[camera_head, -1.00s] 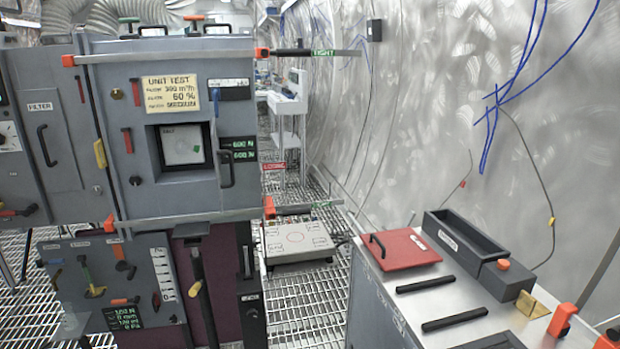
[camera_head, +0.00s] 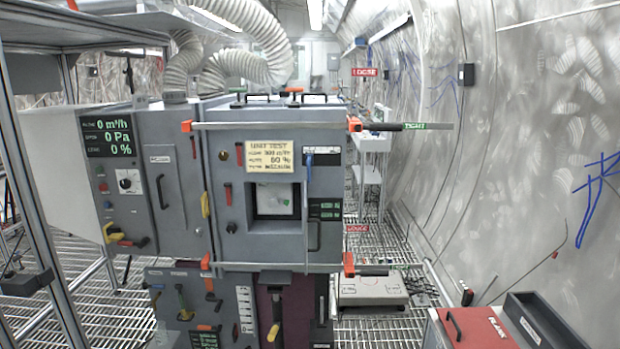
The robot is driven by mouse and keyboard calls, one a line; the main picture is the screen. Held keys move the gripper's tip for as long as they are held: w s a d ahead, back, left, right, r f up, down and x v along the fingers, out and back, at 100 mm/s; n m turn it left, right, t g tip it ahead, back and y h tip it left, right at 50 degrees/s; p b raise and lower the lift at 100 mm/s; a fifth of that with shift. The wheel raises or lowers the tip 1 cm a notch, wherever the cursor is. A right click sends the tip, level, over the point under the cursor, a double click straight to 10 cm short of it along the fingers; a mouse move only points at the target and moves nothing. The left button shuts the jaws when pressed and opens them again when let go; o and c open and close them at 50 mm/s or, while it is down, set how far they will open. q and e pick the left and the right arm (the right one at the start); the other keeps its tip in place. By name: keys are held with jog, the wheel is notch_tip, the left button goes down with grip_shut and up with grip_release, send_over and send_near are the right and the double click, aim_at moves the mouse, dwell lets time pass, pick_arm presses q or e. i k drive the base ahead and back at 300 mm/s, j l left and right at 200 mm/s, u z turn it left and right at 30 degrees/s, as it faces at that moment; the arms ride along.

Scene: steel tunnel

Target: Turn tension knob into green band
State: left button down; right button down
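The grey test unit (camera_head: 232,225) stands in the middle of the head view, with a yellow notice and a square window. A rod with an orange bracket (camera_head: 353,124) runs along its top and ends in a dark handle (camera_head: 383,126) beside a green TIGHT label (camera_head: 414,126). A second dark handle (camera_head: 372,271) sits at the lower right corner. Red LOOSE labels (camera_head: 364,72) hang nearby. A small round dial knob (camera_head: 125,182) is on the left cabinet. I cannot tell which part is the tension knob; no green band is clear. Neither gripper shows.
A red case (camera_head: 470,328) and a dark open bin (camera_head: 543,322) stand at the lower right. A metal frame post (camera_head: 45,200) rises at the left. Grated floor is open right of the unit, around a low white platform (camera_head: 372,291). Ribbed hoses (camera_head: 240,65) run above.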

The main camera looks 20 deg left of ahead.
aim_at(273, 203)
jog(key=j+u, duration=0.1)
jog(key=j, duration=0.35)
jog(key=i+j, duration=0.1)
jog(key=j, duration=0.3)
jog(key=j+u, duration=0.15)
jog(key=j, duration=0.3)
jog(key=i+j+u, duration=0.1)
jog(key=j, duration=0.3)
jog(key=i+j+u, duration=0.1)
jog(key=j, duration=0.35)
